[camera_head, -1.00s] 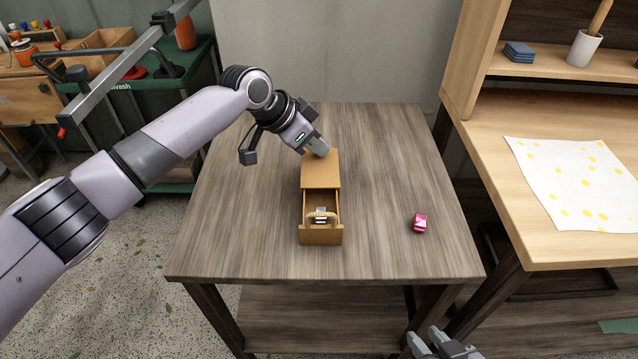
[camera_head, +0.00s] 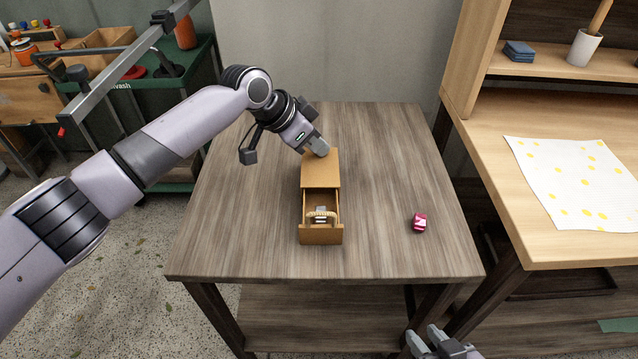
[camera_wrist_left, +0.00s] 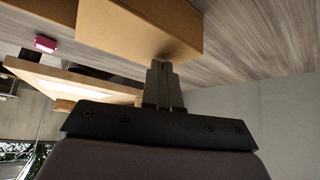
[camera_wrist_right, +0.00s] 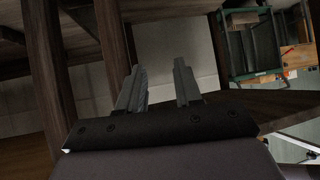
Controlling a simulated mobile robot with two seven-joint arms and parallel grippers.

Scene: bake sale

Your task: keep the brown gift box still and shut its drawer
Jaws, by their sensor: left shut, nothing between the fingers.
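The brown gift box (camera_head: 320,169) stands on the wooden table, and its drawer (camera_head: 321,236) is pulled out toward the front edge. A small light-coloured item with a dark and white part (camera_head: 321,215) lies in the drawer. My left gripper (camera_head: 321,149) is shut and empty at the back end of the box. In the left wrist view its closed fingertips (camera_wrist_left: 162,64) are at the face of the box (camera_wrist_left: 140,28), seemingly touching it. My right gripper (camera_head: 430,340) is open and empty, low in front of the table's front right; its parted fingers show in the right wrist view (camera_wrist_right: 160,85).
A small pink-red item (camera_head: 419,222) lies on the table (camera_head: 240,220) right of the box. A desk with a spotted sheet (camera_head: 575,180) stands at right. A green cart (camera_head: 190,75) is at back left. The table around the drawer front is clear.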

